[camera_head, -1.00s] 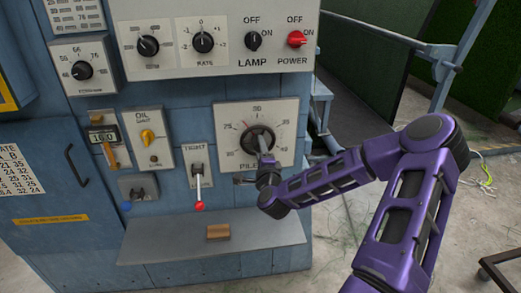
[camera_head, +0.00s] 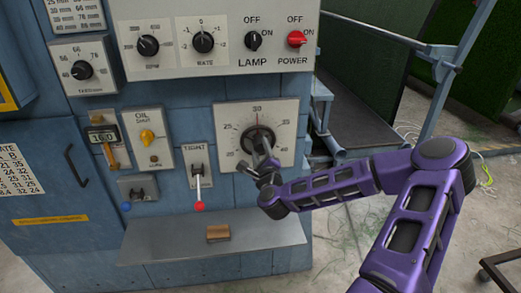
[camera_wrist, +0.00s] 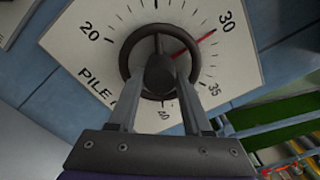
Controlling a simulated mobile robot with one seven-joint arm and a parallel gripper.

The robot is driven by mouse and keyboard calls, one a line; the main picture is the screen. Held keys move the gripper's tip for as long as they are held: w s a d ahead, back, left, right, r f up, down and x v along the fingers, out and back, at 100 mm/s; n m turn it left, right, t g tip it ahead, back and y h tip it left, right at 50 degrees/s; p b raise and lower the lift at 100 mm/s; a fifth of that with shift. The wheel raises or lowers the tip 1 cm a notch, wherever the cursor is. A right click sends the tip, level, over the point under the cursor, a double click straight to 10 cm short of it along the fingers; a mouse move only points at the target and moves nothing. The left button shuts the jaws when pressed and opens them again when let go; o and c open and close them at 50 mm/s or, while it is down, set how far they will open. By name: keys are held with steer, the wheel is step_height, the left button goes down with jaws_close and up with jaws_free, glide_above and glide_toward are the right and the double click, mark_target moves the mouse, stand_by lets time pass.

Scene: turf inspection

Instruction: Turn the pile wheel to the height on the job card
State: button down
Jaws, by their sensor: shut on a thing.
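The pile wheel (camera_head: 249,133) is a dark round handwheel on a pale dial plate (camera_head: 285,112) on the blue machine's front. In the wrist view the wheel (camera_wrist: 127,48) shows its rim, hub and a red pointer (camera_wrist: 208,35). The pointer lies at about the 30 mark, among figures from 20 to 40. My gripper (camera_wrist: 160,82) is shut on the wheel's middle, with a finger on either side. In the head view my gripper (camera_head: 265,155) covers the wheel's lower part. I cannot tell which card is the job card.
A number card (camera_head: 18,170) is at the left and a cropped one (camera_head: 77,12) at the top; their figures are mostly too small to read. A red-tipped TIGHT lever (camera_head: 198,190) stands left of the dial. A grey shelf (camera_head: 270,232) with a brown block (camera_head: 218,232) juts out below.

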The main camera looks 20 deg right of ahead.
stand_by(0.3)
steer(key=shift+c, duration=1.7)
jaws_free()
steer(key=p+v, duration=1.1)
steer(key=v, duration=0.6)
steer(key=shift+s, duration=0.25)
steer(key=shift+a+r, duration=0.1)
